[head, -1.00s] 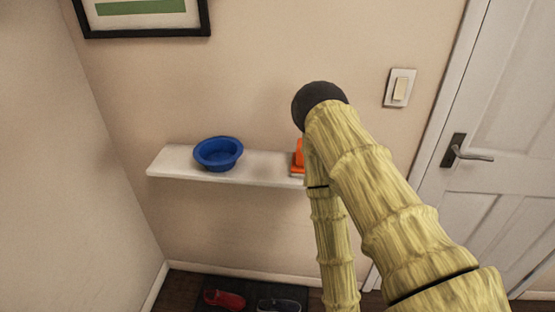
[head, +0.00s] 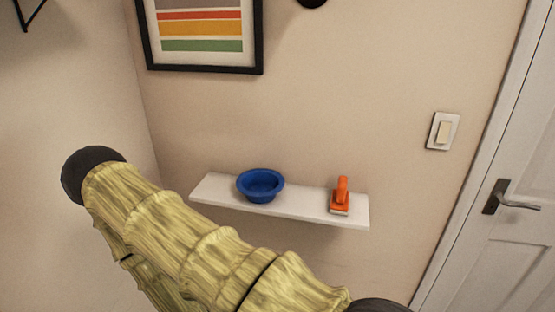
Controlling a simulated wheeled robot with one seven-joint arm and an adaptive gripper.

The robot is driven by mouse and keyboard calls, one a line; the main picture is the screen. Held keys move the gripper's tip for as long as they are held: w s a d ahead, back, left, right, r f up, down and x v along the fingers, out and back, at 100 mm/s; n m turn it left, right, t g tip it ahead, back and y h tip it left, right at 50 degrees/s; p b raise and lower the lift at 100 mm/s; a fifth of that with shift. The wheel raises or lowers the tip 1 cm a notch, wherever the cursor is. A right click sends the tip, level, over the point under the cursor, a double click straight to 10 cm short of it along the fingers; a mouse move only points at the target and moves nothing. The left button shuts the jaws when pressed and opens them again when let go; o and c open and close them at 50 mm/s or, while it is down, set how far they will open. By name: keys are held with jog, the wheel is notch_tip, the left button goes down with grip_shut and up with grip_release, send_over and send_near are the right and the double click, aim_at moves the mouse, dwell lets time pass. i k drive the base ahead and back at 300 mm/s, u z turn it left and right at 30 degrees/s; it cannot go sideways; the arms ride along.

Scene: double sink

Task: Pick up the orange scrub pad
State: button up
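The orange scrub pad (head: 341,195) stands near the right end of a white wall shelf (head: 300,212). It has an upright orange handle and a pale underside. My arm, with a yellow-green bamboo-like look, crosses the lower left of the head view, in front of and below the shelf's left part. My gripper cannot be made out in this view, so its fingers are not shown. Nothing covers the scrub pad.
A blue bowl (head: 260,185) sits on the shelf left of the scrub pad. A framed striped picture (head: 201,32) hangs above. The shelf's right end is clear.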

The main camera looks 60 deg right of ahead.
aim_at(339, 202)
jog(key=u, duration=0.2)
jog(key=k, duration=1.15)
jog(key=z, duration=1.55)
jog(key=i, duration=0.3)
jog(key=u, duration=0.05)
